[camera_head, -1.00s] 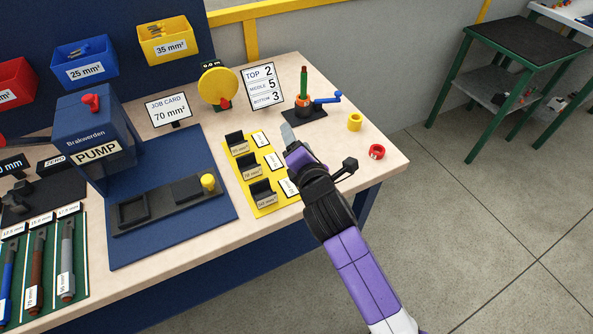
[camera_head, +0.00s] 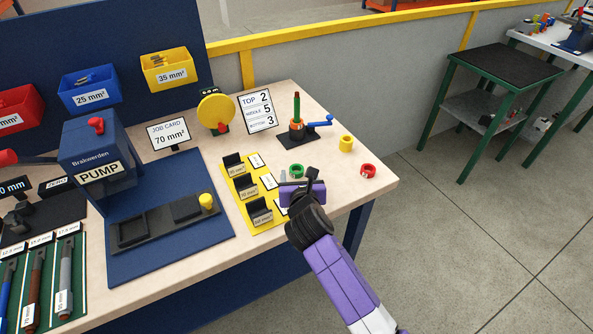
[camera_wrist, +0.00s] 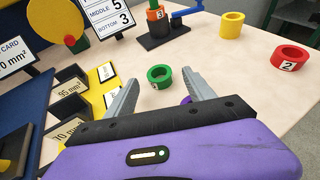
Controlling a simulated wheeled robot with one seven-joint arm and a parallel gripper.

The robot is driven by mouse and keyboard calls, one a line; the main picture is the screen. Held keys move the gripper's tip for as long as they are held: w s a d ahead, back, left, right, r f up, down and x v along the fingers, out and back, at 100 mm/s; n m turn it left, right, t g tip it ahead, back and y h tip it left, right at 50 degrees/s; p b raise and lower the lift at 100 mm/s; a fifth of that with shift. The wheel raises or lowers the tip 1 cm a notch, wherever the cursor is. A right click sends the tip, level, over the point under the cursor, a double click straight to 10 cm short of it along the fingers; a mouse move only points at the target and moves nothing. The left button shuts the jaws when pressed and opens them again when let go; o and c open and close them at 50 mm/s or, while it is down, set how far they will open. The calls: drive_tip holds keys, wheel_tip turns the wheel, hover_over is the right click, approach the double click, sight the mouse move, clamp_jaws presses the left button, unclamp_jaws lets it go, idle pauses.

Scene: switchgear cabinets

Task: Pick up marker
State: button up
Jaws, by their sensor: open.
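Several ring markers lie on the bench. A green ring marker (camera_head: 296,171) stands between and just beyond my fingertips in the wrist view (camera_wrist: 160,72). A yellow one (camera_head: 346,144) and a red one (camera_head: 368,170), numbered 2 in the wrist view (camera_wrist: 291,58), are further right. An orange ring numbered 3 (camera_wrist: 156,15) is on the upright post of the crank stand (camera_head: 298,132). A purple thing (camera_wrist: 187,100), mostly hidden, shows beside my right finger. My gripper (camera_wrist: 162,87) is open and empty, pointing at the green ring; its fingers are partly hidden in the head view.
The order sign (camera_head: 257,112) reads top 2, middle 5, bottom 3. The yellow tray with black holders (camera_head: 238,187) is close to my gripper's left. The pump (camera_head: 97,150) and blue mat (camera_head: 150,243) are further left. Bare bench lies around the rings.

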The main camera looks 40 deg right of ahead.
sight(296, 166)
drive_tip(key=x, duration=0.3)
drive_tip(key=shift+w+f, duration=0.1)
drive_tip(key=shift+w, duration=0.05)
clamp_jaws()
idle(0.3)
